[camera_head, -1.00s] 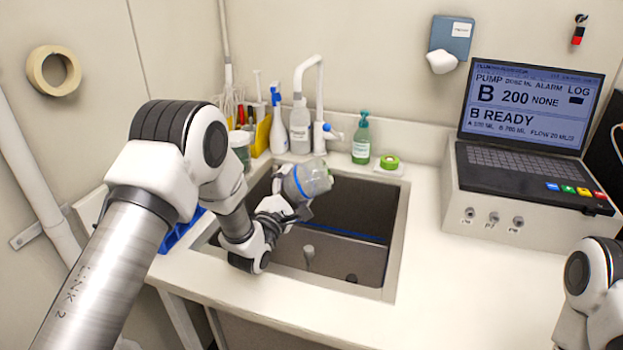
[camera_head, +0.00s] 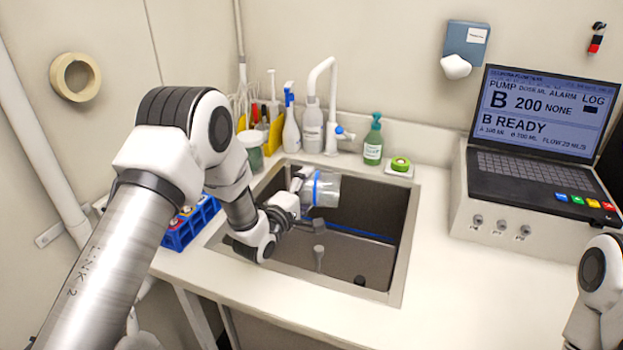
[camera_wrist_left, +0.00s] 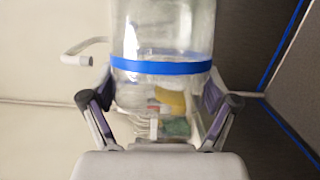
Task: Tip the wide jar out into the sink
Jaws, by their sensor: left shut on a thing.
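The wide jar (camera_head: 326,189) is clear with a blue band. It lies tilted onto its side over the sink (camera_head: 398,235), its free end pointing right in the head view. My left gripper (camera_head: 300,187) is shut on the jar from the left side. In the left wrist view the jar (camera_wrist_left: 165,30) sits between the two fingers (camera_wrist_left: 160,110), gripped below the blue band. I cannot make out liquid in it or a stream from it. My right gripper is out of view; only part of the right arm shows at the lower right.
A blue rack (camera_head: 190,224) is left of the sink. The pump controller (camera_head: 530,150) is at right. The front counter is clear.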

